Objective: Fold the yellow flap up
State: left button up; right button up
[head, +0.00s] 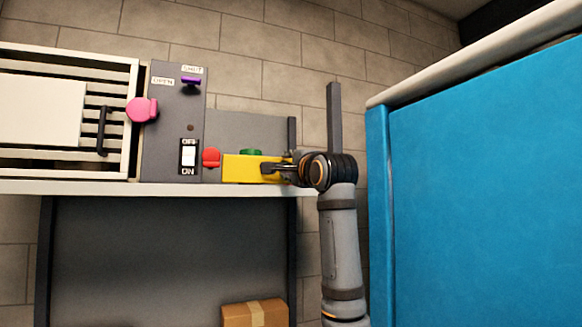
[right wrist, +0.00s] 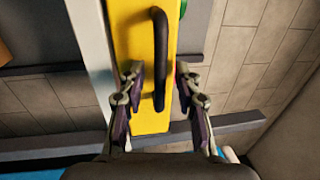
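The yellow flap (head: 236,167) sits at the right end of the bench's machine, by the shelf edge, in front of a green part. It fills the upper middle of the right wrist view (right wrist: 130,45). A black bar handle (right wrist: 160,55) is fixed on it; the flap's angle is hard to tell. My right gripper (head: 272,168) is at the flap's right part. In the right wrist view my right gripper (right wrist: 160,75) is open, with one finger on each side of the handle's near end and visible gaps to it. My left gripper is not in view.
A red knob (head: 211,157) is just left of the flap, beside a grey panel (head: 170,110) with an OFF/ON switch (head: 188,155). A green part (head: 250,152) shows behind the flap. A large blue cabinet (head: 480,180) stands at the right. A cardboard box (head: 255,314) lies below.

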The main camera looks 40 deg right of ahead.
jog(key=v, duration=1.2)
